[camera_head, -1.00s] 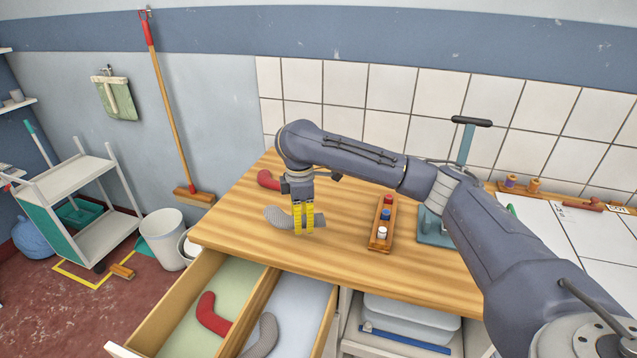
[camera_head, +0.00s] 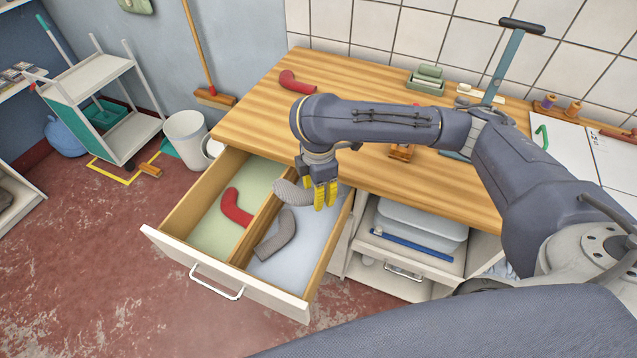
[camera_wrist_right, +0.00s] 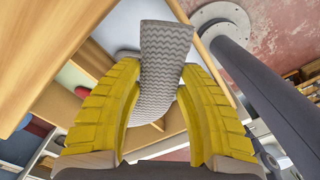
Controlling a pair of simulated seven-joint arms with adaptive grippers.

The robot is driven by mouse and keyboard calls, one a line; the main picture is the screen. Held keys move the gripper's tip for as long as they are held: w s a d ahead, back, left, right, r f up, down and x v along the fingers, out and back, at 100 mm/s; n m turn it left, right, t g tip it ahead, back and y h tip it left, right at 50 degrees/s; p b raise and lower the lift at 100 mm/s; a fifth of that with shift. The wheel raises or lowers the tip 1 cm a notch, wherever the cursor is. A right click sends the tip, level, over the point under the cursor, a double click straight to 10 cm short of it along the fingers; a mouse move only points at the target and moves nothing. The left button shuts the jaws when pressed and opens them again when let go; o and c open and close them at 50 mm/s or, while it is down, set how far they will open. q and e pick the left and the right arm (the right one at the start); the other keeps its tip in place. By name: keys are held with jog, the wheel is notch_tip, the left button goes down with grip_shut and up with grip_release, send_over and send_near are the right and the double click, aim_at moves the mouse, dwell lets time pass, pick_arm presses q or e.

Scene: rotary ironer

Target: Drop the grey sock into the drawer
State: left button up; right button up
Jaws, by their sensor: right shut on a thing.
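A grey patterned sock (camera_head: 293,192) is held in my right gripper (camera_head: 325,194), whose yellow fingers are shut on it. In the right wrist view the sock (camera_wrist_right: 165,55) stands between the two yellow fingers (camera_wrist_right: 160,95). In the head view it hangs over the open drawer (camera_head: 232,264), in front of the worktop edge, near the right, pale blue compartment (camera_head: 308,243). Its exact height above the drawer is hard to tell. Another grey sock (camera_head: 277,237) lies in that right compartment. A red sock (camera_head: 235,208) lies in the left, pale green compartment. My left gripper is not in view.
A wooden divider (camera_head: 258,225) splits the drawer. Another red sock (camera_head: 297,82) lies on the wooden worktop (camera_head: 250,118). A white bin (camera_head: 188,138) stands left of the counter. An open shelf with a clear tub (camera_head: 425,228) is right of the drawer.

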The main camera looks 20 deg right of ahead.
jog(key=shift+f, duration=1.95)
jog(key=o, duration=0.8)
jog(key=shift+r, duration=5.95)
